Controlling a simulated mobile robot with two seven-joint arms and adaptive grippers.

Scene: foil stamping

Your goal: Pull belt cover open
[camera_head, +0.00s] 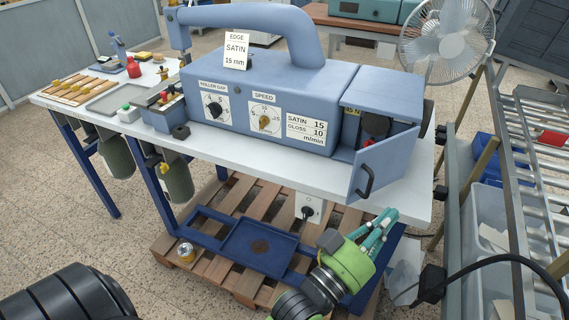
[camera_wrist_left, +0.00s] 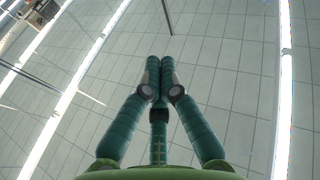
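The belt cover (camera_head: 385,161) is a blue-grey panel with a black handle (camera_head: 366,181) at the right end of the blue-grey machine (camera_head: 260,104). It stands swung out toward the front, and a dark opening with a roller-like part (camera_head: 376,126) shows behind it. My left gripper (camera_head: 388,219), green with teal fingers, is below and right of the handle, apart from it, near the table's front edge. In the left wrist view its fingertips (camera_wrist_left: 159,64) are together with nothing between them. My right gripper is not in view.
The machine stands on a white table (camera_head: 225,160) with blue legs. A control box (camera_head: 163,112) and trays are at left. A fan (camera_head: 446,42) and a roller rack (camera_head: 525,170) stand at right. A pallet (camera_head: 205,275) lies below. The wrist view faces a tiled surface with light strips.

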